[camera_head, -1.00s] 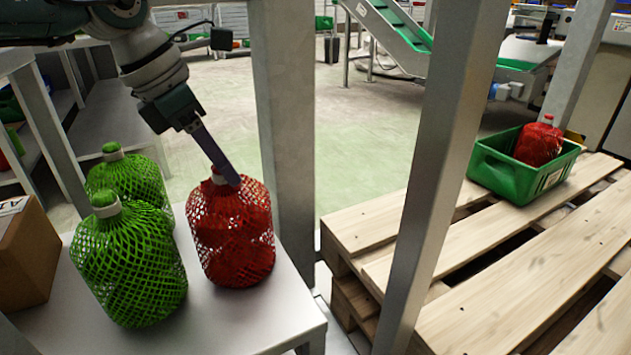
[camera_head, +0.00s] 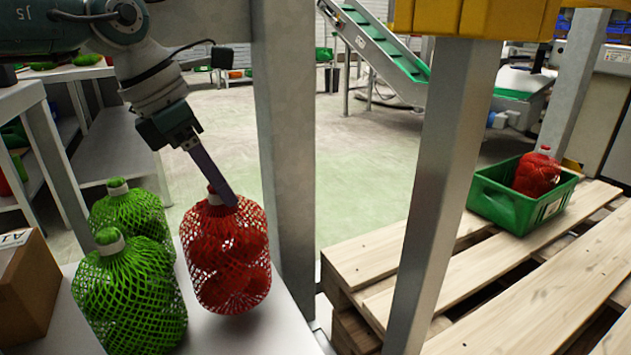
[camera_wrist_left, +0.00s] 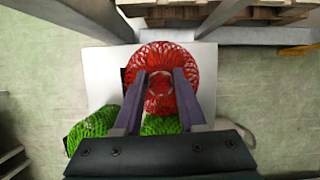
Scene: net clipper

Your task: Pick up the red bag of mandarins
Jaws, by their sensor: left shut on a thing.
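The red bag of mandarins (camera_head: 228,255) is a red net with a white-banded neck, at the table's right part in the head view. My left gripper (camera_head: 230,198) comes down from the upper left and is shut on its neck. The bag hangs slightly tilted and appears a little above the table (camera_head: 225,335); its underside is hard to judge. In the left wrist view the red bag (camera_wrist_left: 172,55) shows beyond and between the fingers (camera_wrist_left: 160,78). My right gripper is not in view.
Two green net bags (camera_head: 130,300) (camera_head: 135,215) stand close left of the red one. A cardboard box (camera_head: 28,285) is at far left. A metal post (camera_head: 285,150) rises behind the table. Right, a wooden pallet (camera_head: 520,280) bears a green crate (camera_head: 500,205) with another red bag (camera_head: 537,175).

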